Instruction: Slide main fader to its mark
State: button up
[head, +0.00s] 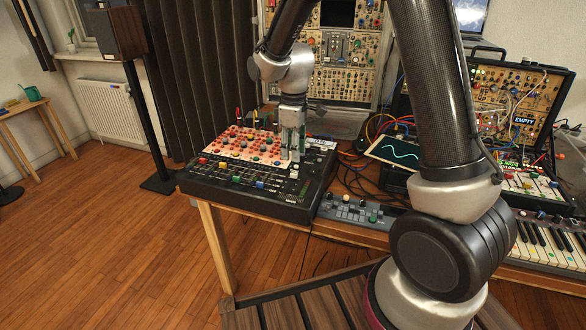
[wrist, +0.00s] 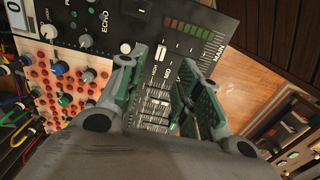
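The black mixer (head: 250,200) with a red-dotted knob panel lies on the wooden table. Its fader row shows yellow, green and blue caps and a pale cap (head: 294,174) at the right, probably the main fader; I cannot be sure. My gripper (head: 291,152) points down over the mixer's right part. In the wrist view, the green-padded fingers (wrist: 160,72) stand apart, with bare panel and fader slots visible between them. The MAIN label (wrist: 218,46) lies beside the level meter.
A small grey controller (head: 350,212) lies right of the mixer. Cables, a tilted screen (head: 397,152), a patch case (head: 515,100) and a keyboard (head: 550,238) fill the right side. A speaker stand (head: 148,120) is behind left. The floor (head: 90,240) at left is clear.

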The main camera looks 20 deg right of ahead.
aim_at(294, 173)
notch_tip(294, 173, down, 8)
jog(key=shift+r, duration=0.2)
jog(key=shift+d, duration=0.1)
grip_shut()
